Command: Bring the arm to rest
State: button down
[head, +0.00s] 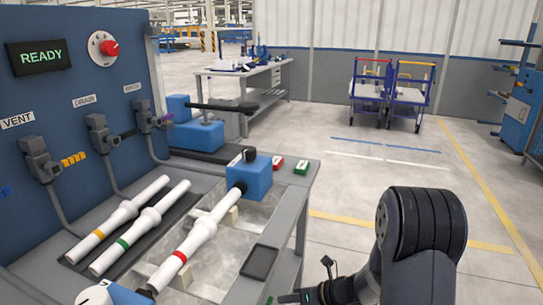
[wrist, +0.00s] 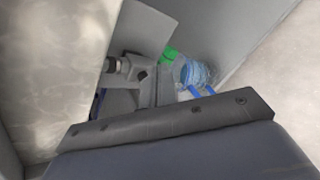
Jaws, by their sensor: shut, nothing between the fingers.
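My arm (head: 420,235) is folded at the lower right of the head view, off the bench's right side. My gripper (head: 288,297) shows only partly at the bottom edge, with its dark fingers pointing left. It is shut and empty, beside the bench and apart from the pipes. In the wrist view I cannot make out the fingers.
A pipe with a red band (head: 197,240) lies between a blue block (head: 249,178) and another fixture. Pipes with yellow (head: 118,213) and green bands (head: 140,228) lie on a dark tray. A blue panel (head: 75,100) reads READY. Open floor (head: 345,175) lies right of the bench.

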aim_at(270, 303)
jog(key=b+x, duration=0.2)
jog(key=x, duration=0.1)
jog(key=r+b+x, duration=0.1)
jog(key=x, duration=0.1)
jog(key=shift+w+a+f, duration=0.1)
jog(key=shift+w+a, duration=0.05)
jog(key=shift+a, duration=0.3)
notch_tip(270, 303, up, 5)
jog(key=s+p, duration=0.2)
jog(key=s, duration=0.1)
jog(key=shift+d, duration=0.45)
jog(key=shift+s, duration=0.1)
